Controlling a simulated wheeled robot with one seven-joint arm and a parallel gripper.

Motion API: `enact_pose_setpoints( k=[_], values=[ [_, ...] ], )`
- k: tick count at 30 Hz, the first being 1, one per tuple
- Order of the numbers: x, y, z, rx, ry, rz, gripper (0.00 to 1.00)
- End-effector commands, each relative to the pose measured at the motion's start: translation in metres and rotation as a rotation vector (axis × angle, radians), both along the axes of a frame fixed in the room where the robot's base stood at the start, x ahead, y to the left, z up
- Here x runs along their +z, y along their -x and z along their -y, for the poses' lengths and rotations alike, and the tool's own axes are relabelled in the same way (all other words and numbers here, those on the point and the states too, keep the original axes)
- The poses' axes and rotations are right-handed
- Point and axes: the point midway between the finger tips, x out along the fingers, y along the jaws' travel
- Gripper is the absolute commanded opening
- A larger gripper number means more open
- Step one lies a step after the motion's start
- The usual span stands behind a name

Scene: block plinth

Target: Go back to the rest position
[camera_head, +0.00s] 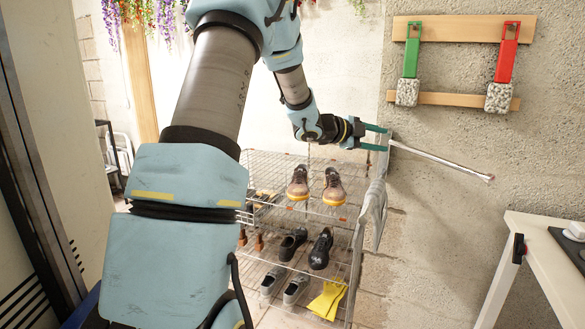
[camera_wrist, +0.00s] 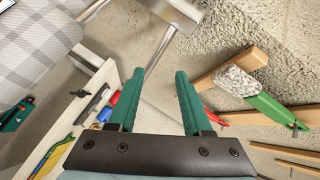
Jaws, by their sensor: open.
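My gripper (camera_head: 388,138) is raised at the end of my outstretched arm, above and to the right of the wire shoe rack (camera_head: 262,160). Its two green fingers are apart. The wrist view shows them open (camera_wrist: 160,74) with nothing held between them. A shiny metal rod (camera_head: 440,161) runs right and down from just beside the fingertips in the head view. In the wrist view the rod (camera_wrist: 159,50) passes just beyond the fingertips; I cannot tell whether it touches them.
Shoes (camera_head: 299,184) and yellow gloves (camera_head: 327,300) sit on the rack, with a grey cloth (camera_head: 372,212) at its right side. A white table (camera_head: 545,245) stands at right.

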Motion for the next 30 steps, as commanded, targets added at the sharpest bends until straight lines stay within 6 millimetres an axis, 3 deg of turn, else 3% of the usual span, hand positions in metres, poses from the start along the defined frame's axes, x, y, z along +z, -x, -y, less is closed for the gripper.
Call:
enact_pose_setpoints(
  k=[3,7,11,15,18,22,25,30],
  values=[
    [-0.011,-0.019,-0.079,0.416,-0.038,-0.225,0.49],
    [-0.040,-0.001,-0.167,0.816,-0.055,-0.492,0.49],
    [-0.071,0.051,-0.240,1.153,-0.056,-0.761,0.49],
    [-0.098,0.130,-0.293,1.455,-0.045,-1.054,0.49],
    [-0.111,0.185,-0.312,1.614,-0.034,-1.239,0.49],
    [-0.120,0.235,-0.320,1.742,-0.025,-1.412,0.49],
    [-0.122,0.255,-0.321,1.788,-0.022,-1.481,0.49],
    [-0.123,0.262,-0.321,1.804,-0.020,-1.508,0.49]
  ],
)
